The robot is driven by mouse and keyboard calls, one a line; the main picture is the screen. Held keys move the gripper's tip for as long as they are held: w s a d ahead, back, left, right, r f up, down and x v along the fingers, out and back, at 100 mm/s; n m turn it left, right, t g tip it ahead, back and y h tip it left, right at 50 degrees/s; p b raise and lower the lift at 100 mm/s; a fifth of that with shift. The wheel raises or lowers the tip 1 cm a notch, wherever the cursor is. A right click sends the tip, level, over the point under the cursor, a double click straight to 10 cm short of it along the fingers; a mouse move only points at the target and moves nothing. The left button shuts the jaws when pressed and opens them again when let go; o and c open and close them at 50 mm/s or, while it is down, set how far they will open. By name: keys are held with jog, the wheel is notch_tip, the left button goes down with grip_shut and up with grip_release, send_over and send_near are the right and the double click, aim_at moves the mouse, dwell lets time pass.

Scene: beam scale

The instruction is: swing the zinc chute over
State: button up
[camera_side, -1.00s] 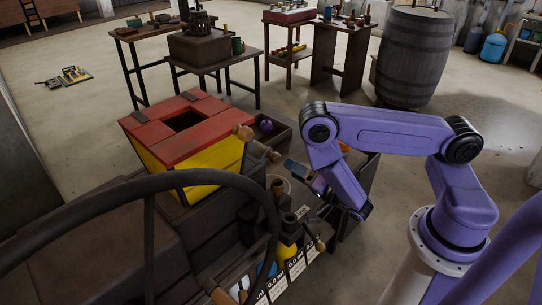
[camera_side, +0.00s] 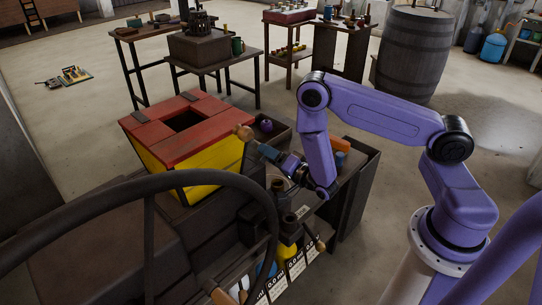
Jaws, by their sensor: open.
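My gripper (camera_side: 260,147) reaches left from the wrist, low over the dark bench, with its tip close to a wooden knob (camera_side: 243,132) at the right edge of the red-and-yellow box (camera_side: 200,145). The jaws are open. I cannot tell whether they touch the knob or surround another handle there. I cannot pick out the zinc chute for certain; my gripper and wrist hide part of the bench.
A dark curved bar (camera_side: 150,190) crosses the left foreground. Yellow bottles (camera_side: 288,250) and labelled white cards (camera_side: 295,266) stand below my wrist. A barrel (camera_side: 415,55) stands at the back.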

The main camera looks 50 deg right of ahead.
grip_shut()
jog(key=shift+a+r+n, duration=0.35)
jog(key=shift+n, duration=0.45)
jog(key=shift+a+r+n, duration=0.3)
jog(key=shift+a+n, duration=0.05)
jog(key=shift+n, duration=0.45)
grip_release()
